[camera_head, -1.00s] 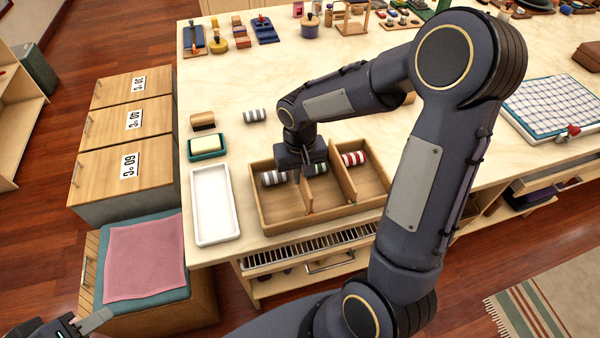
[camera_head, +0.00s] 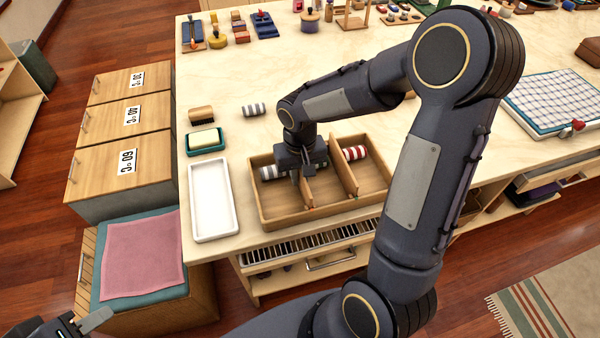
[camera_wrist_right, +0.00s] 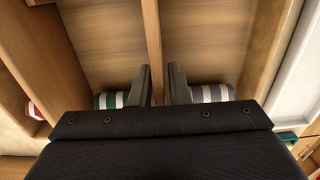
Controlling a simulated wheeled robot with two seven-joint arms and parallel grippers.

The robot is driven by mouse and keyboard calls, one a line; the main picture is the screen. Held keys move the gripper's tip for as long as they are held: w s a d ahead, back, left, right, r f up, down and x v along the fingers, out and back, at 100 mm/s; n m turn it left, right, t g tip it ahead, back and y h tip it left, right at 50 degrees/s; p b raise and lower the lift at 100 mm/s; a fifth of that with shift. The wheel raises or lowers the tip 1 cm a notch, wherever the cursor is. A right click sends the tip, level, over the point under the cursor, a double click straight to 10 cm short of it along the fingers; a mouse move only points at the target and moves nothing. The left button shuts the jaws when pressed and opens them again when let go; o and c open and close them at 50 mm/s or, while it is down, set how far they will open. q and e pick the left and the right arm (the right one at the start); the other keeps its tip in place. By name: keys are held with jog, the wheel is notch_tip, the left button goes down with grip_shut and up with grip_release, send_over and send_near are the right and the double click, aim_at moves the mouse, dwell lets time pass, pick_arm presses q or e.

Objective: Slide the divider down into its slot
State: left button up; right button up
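A wooden box (camera_head: 262,213) with three compartments sits near the table's front edge. Its left divider (camera_head: 306,191) stands upright between the left and middle compartments; it also shows in the right wrist view (camera_wrist_right: 152,35). Whether its lower edge is fully seated is hidden. My right gripper (camera_head: 299,179) is low over this divider. In the right wrist view, its fingers (camera_wrist_right: 159,85) stand on either side of the divider, slightly apart, with a narrow gap visible. My left gripper (camera_head: 92,322) is cut off at the bottom left, away from the box; only one fingertip shows clearly.
The right divider (camera_head: 346,172) stands in the box. A grey-striped roll (camera_wrist_right: 210,94), green-striped roll (camera_wrist_right: 112,99) and red-striped roll (camera_head: 354,153) lie in separate compartments. A white tray (camera_head: 211,202) is left of the box; a soap dish (camera_head: 205,141) lies behind it.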

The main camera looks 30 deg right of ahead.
jog(key=shift+o, duration=1.4)
jog(key=shift+r, duration=0.15)
notch_tip(320, 180, up, 8)
jog(key=shift+f+p, duration=0.25)
jog(key=shift+p, duration=0.05)
